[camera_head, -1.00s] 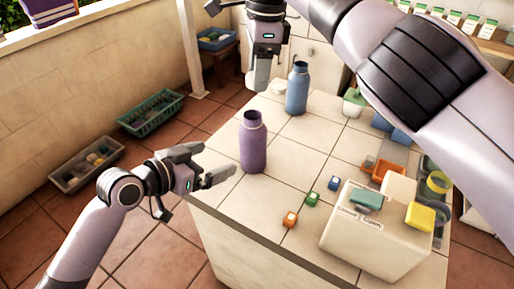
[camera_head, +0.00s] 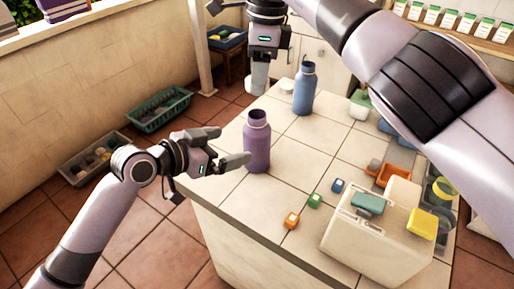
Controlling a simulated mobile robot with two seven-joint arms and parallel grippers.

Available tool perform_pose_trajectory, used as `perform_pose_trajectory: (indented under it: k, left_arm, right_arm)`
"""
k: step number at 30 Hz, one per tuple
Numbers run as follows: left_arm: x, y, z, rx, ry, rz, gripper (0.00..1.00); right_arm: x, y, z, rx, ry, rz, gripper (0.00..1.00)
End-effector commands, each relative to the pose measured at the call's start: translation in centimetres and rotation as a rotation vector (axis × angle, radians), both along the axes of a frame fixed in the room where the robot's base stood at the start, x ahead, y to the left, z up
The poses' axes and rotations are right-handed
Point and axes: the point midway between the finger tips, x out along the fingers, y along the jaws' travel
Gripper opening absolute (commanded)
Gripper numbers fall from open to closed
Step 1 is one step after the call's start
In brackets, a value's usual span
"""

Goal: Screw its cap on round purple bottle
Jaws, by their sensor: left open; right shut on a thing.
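The round purple bottle (camera_head: 257,146) stands upright near the table's left edge, its mouth open and bare. My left gripper (camera_head: 232,147) is open just left of it, with the lower finger's tip close to the bottle's side; I cannot tell whether they touch. My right gripper (camera_head: 259,86) points down above the far left corner of the table, behind the purple bottle. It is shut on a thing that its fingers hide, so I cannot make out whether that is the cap.
A blue bottle (camera_head: 304,92) stands behind, with a pale round piece (camera_head: 286,87) beside it. Small orange, green and blue blocks lie in front. A cream box (camera_head: 372,243) with sponges fills the front right. My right arm crosses the upper right. Crates stand on the floor at left.

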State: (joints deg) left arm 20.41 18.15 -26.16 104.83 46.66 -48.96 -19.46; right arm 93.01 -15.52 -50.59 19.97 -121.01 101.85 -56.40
Motion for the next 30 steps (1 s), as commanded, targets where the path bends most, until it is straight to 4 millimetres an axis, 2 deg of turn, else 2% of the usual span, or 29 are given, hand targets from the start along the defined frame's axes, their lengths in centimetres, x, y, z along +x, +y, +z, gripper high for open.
perform_pose_trajectory:
  k: [18, 30]
  left_arm:
    - [5.5, -6.2, -3.3, -0.002, 0.0, -0.001, 0.99]
    - [6.9, -7.7, -4.2, 0.0, 0.0, -0.001, 0.99]
  right_arm:
    - [0.0, 0.0, 0.0, 0.0, 0.0, 0.0, 0.16]
    - [0.0, 0.0, 0.0, 0.0, 0.0, 0.0, 0.16]
